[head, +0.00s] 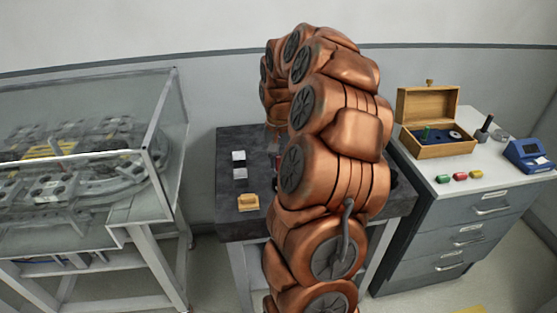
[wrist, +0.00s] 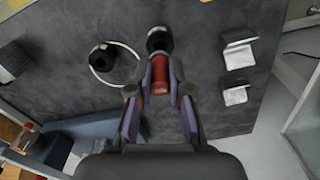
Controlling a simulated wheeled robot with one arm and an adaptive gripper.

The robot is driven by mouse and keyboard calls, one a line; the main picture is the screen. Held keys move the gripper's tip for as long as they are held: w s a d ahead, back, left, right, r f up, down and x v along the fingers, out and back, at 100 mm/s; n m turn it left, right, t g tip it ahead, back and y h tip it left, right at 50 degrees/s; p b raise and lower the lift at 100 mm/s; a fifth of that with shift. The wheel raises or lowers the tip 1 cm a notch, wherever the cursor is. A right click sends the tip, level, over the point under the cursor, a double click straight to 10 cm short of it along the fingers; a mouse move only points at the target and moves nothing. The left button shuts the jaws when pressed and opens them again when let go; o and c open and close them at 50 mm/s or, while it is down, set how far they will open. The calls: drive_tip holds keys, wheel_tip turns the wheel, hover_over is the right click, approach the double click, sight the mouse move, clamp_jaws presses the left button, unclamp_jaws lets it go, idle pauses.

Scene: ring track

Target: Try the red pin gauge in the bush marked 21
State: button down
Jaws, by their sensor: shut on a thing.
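In the wrist view my gripper (wrist: 161,88) is shut on the red pin gauge (wrist: 160,72), which sits between its two fingers over the dark table top (wrist: 205,35). A black round bush (wrist: 158,39) shows just beyond the gauge, in line with it. I cannot tell whether the gauge touches or enters it. A second black bush (wrist: 102,57) stands to the left, inside a thin white ring. No number can be read on either bush.
Two silver blocks with pale faces (wrist: 240,52) (wrist: 234,95) stand right of the gripper. A grey cabinet (head: 470,215) at right bears an open wooden case (head: 430,151) and a blue device (head: 528,155). A glass-cased bench (head: 165,200) stands left.

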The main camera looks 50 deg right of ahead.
drive_tip(key=shift+f+b, duration=0.75)
drive_tip(key=shift+f, duration=0.2)
drive_tip(key=shift+r, duration=1.9)
idle(1.5)
drive_tip(key=shift+r, duration=1.9)
